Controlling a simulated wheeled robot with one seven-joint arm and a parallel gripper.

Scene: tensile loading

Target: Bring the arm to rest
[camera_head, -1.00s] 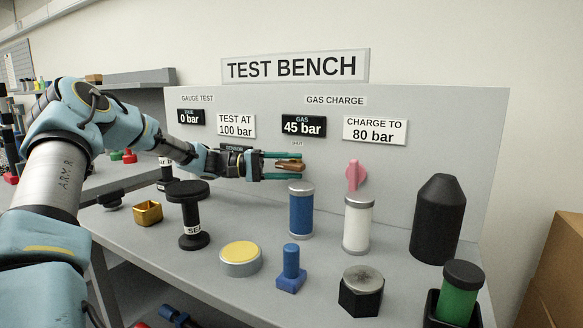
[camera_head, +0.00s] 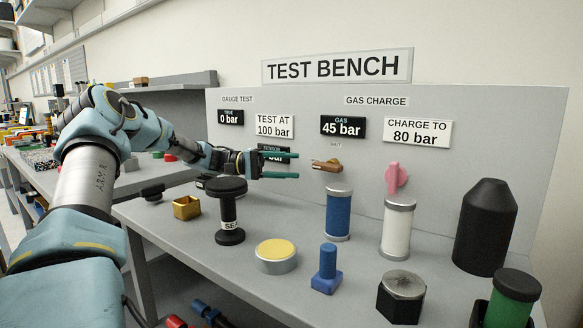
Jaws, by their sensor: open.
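My arm (camera_head: 100,175) reaches in from the left, bent at the elbow, toward the test bench panel (camera_head: 500,130). My gripper (camera_head: 288,165) is at its end, with two green fingers apart and nothing between them. The brown valve handle (camera_head: 327,165) on the panel lies just right of the fingertips, with a visible gap. It lies roughly level, under a small label that seems to read SHUT. The gas display (camera_head: 343,126) reads 45 bar. My gripper partly hides another dark display behind it.
On the bench below stand a black spool-shaped piece (camera_head: 229,212), a brass box (camera_head: 186,207), a yellow-topped disc (camera_head: 276,256), a blue cylinder (camera_head: 338,215) and a white cylinder (camera_head: 397,230). A pink handle (camera_head: 396,178) and a tall black cylinder (camera_head: 485,228) are farther right.

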